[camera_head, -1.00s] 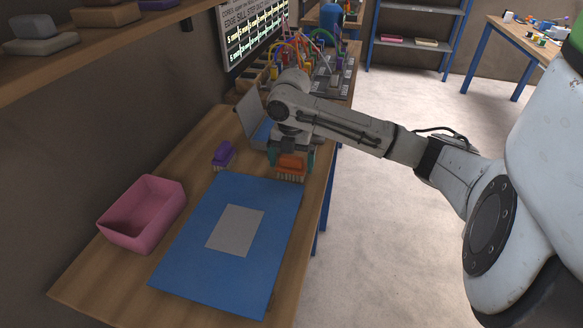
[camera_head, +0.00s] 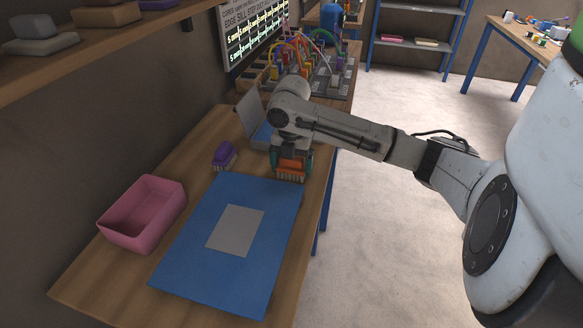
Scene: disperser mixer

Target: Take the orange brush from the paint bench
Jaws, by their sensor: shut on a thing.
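The orange brush (camera_head: 291,165) is at the right edge of the wooden bench (camera_head: 190,164), just behind the blue mat's upper right corner, with its pale bristles pointing down. My gripper (camera_head: 291,160) points down over it and is shut on it, with a teal finger on each side. The upper part of the brush is hidden by the gripper. I cannot tell whether the bristles still touch the bench.
A purple brush (camera_head: 224,156) stands to the left. A blue mat (camera_head: 190,250) with a grey sheet (camera_head: 235,230) covers the front, beside a pink bin (camera_head: 136,238). An open grey case (camera_head: 248,113) is just behind my gripper.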

